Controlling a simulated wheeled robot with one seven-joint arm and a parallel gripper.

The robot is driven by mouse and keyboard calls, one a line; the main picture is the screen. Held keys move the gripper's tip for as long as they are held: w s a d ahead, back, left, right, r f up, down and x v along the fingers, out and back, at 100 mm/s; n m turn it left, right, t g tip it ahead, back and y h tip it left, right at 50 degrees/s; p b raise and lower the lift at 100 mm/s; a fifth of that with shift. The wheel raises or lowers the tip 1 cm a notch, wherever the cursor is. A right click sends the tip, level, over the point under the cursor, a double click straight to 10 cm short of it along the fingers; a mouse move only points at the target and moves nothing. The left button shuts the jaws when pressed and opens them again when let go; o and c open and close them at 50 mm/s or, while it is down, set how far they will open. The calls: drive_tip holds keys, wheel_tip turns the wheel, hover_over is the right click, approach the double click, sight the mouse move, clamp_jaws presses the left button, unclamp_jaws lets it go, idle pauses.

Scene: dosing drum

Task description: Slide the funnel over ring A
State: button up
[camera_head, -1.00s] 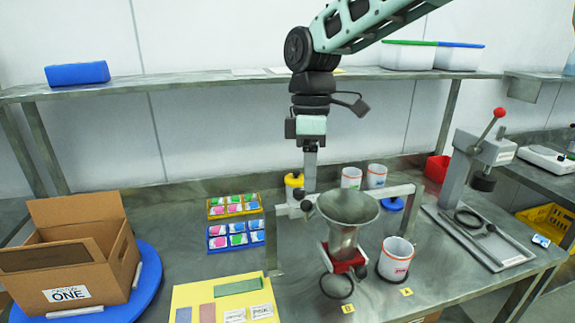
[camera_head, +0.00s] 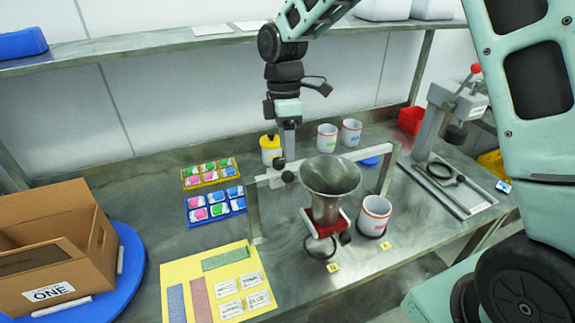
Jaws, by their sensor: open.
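The grey metal funnel (camera_head: 331,178) hangs upright on a horizontal rail (camera_head: 355,155) between two posts. A red-and-white clamp (camera_head: 325,216) is below its cone. A dark ring (camera_head: 320,247) lies under it by a small yellow tag (camera_head: 333,267), which seems to read B. To the right, a white cup (camera_head: 374,213) stands at another dark ring (camera_head: 372,234) by a tag (camera_head: 386,245) that seems to read A. My gripper (camera_head: 288,153) points down, open, just above a dark knob (camera_head: 288,177) left of the funnel. Whether its fingers straddle the knob is unclear.
A yellow board (camera_head: 222,258) with cards lies front left, with yellow and blue trays behind it. Two white cups and a yellow-lidded jar (camera_head: 270,149) stand behind the rail. A lever press (camera_head: 445,120) is right. My arm blocks the right edge.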

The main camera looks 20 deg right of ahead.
drive_tip(key=f, duration=0.3)
drive_tip(key=s+f+p, duration=0.1)
drive_tip(key=f, duration=0.2)
drive_tip(key=shift+s+a+f, duration=0.1)
drive_tip(key=shift+s+f, duration=0.1)
drive_tip(key=shift+f, duration=0.2)
clamp_jaws()
